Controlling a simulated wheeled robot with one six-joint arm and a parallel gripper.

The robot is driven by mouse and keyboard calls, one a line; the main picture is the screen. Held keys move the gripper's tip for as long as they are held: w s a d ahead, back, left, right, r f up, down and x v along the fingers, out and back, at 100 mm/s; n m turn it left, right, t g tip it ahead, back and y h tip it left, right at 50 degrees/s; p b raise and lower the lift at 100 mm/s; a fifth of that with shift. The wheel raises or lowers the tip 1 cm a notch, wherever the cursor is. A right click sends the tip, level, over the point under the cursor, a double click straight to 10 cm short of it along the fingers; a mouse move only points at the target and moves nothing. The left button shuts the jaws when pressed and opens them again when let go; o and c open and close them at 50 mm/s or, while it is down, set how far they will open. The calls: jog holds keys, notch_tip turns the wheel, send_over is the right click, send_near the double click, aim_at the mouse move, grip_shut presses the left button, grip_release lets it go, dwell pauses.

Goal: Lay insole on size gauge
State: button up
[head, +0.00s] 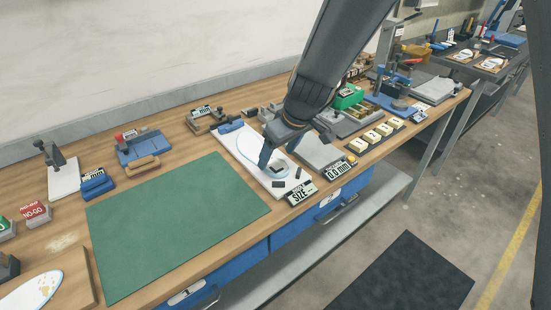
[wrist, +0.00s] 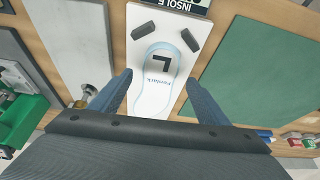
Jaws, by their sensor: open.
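The size gauge is a white board (head: 228,157) in the middle of the bench, with two dark blocks at its near end; its board also shows in the wrist view (wrist: 180,12). A pale insole (wrist: 153,85) with a light blue edge, blue lettering and a black L mark lies flat on the board. Its L-marked end faces the two blocks; I cannot tell whether it touches them. My gripper (wrist: 158,78) is open above the insole, with one finger on each side and nothing between them. In the head view my gripper (head: 277,160) hides part of the insole.
A bare green mat (head: 175,220) lies to the left. Another insole (head: 35,290) lies on a wooden board at lower left. A grey plate (head: 316,152) and several fixtures stand close on the right.

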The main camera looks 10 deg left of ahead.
jog(key=b+v, duration=0.1)
jog(key=v, duration=0.8)
jog(key=s+d+f+m+h, duration=0.1)
jog(key=s+d+f+m, duration=0.1)
jog(key=d, duration=0.7)
jog(key=s+d+f+m+g+h, duration=0.1)
jog(key=s+d+m, duration=0.4)
jog(key=d, duration=0.5)
jog(key=s+d+f+m+h, duration=0.1)
jog(key=s+d+f+m, duration=0.2)
jog(key=s+d, duration=0.3)
jog(key=d+f, duration=0.1)
jog(key=d, duration=0.2)
jog(key=shift+d+m+g+h, duration=0.3)
jog(key=shift+d+g, duration=0.05)
jog(key=shift+g, duration=0.05)
